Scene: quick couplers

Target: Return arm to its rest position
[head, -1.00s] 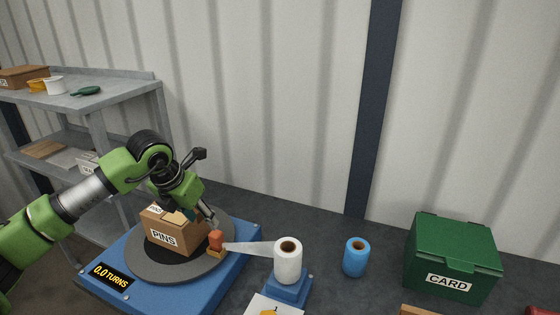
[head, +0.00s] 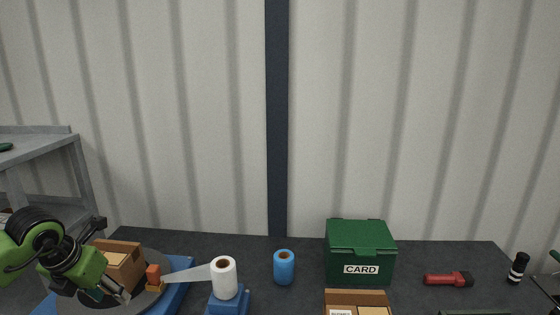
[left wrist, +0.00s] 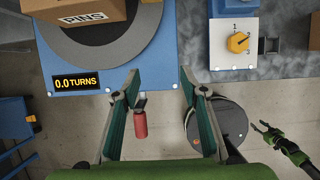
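My left gripper (head: 122,296) is at the lower left in the head view, in front of the turntable. In the left wrist view its two fingers (left wrist: 160,76) are wide apart with nothing held between them. A red handle (left wrist: 140,124) shows beyond the fingers, apart from both. The cardboard PINS box (left wrist: 85,10) sits on the grey turntable (left wrist: 148,22) on a blue base. A green gripper that appears to be my right one (left wrist: 265,131) shows at the right of the left wrist view, small, with its fingers apart.
A white film roll (head: 224,278) on a blue stand has film stretched to an orange clip (head: 153,275) at the turntable. A dial box (left wrist: 236,43) is beside the base.

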